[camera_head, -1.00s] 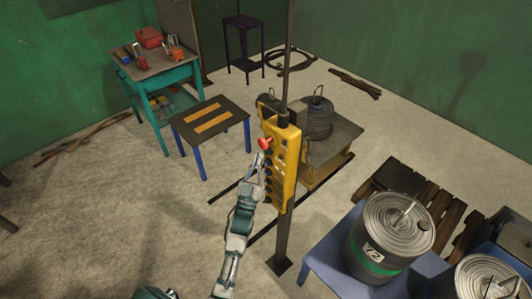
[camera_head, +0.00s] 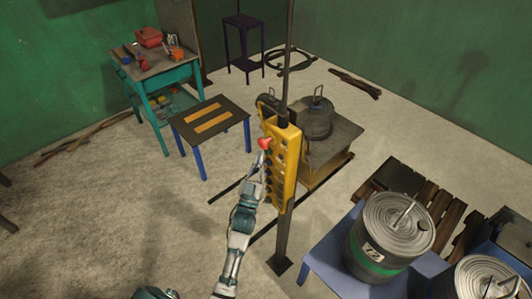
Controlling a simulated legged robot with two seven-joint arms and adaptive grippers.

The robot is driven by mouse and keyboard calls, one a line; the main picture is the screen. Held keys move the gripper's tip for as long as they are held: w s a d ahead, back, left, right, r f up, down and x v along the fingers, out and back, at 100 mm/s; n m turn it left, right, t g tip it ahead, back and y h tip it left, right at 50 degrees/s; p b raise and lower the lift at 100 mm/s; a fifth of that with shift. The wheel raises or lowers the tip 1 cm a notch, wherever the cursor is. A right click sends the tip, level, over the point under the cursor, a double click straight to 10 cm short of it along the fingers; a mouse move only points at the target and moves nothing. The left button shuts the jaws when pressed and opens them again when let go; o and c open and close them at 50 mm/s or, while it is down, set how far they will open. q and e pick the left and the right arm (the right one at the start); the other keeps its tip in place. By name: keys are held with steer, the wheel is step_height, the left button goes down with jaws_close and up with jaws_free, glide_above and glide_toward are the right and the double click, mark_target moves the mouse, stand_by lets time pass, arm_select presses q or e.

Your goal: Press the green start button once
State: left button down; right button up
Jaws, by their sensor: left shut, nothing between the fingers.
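A yellow control box (camera_head: 284,165) hangs on a dark upright post in the middle of the head view. A red knob (camera_head: 264,143) sticks out near its top, with a column of dark buttons below it. I cannot make out a green button on the box at this size. My left gripper (camera_head: 259,163) is shut and empty, with its tips close to the left side of the box, just below the red knob. Whether the tips touch the box, I cannot tell. My right gripper is not in view.
A low table with two yellow strips (camera_head: 211,123) stands left of the post, before a teal workbench (camera_head: 153,66). A blue table (camera_head: 326,254) with a drum (camera_head: 376,247) is at the right front. Open floor lies left of my arm.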

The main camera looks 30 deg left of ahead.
arm_select(q)
steer(key=shift+w+d, duration=0.2)
steer(key=shift+w, duration=0.25)
stand_by(0.3)
steer(key=shift+s+a, duration=0.1)
stand_by(0.3)
steer(key=shift+s+a+p, duration=0.3)
steer(key=shift+s, duration=0.45)
steer(key=s, duration=0.1)
steer(key=s+a+p, duration=0.1)
steer(key=s, duration=0.1)
steer(key=s+a, duration=0.1)
steer(key=shift+s+p, duration=0.3)
steer(key=shift+s, duration=0.05)
stand_by(0.5)
